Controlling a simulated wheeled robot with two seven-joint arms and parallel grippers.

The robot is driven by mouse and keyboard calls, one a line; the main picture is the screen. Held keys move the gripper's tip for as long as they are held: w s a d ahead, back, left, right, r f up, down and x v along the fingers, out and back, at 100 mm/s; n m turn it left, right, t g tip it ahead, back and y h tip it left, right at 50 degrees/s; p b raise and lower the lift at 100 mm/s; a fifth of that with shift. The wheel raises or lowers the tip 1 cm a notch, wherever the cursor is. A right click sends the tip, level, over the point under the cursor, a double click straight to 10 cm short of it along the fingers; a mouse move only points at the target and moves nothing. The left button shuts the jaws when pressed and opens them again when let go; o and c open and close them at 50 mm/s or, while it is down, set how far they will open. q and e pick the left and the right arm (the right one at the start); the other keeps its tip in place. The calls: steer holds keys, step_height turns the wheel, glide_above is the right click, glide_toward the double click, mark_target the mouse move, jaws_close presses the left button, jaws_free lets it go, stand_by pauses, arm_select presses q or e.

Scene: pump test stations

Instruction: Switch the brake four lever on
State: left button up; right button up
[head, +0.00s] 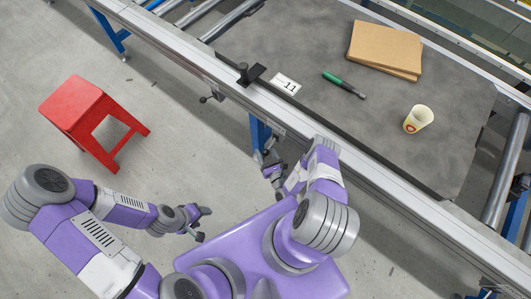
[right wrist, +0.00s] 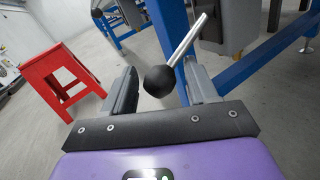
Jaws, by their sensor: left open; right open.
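A lever with a silver rod (right wrist: 187,40) and a black ball knob (right wrist: 160,81) shows in the right wrist view. It tilts up to the right, and the knob appears between my open right fingers; I cannot tell whether they touch it. No label shows that it is brake four. Another small dark lever (head: 210,98) sticks out of the bench rail further left. My left gripper (head: 199,222) is open and empty, low over the floor.
A red stool (head: 90,115) stands left on open floor. Blue bench legs (right wrist: 255,62) are close to my right gripper.

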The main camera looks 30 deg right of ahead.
steer(key=shift+w, duration=0.15)
jaws_close()
steer(key=shift+r, duration=0.1)
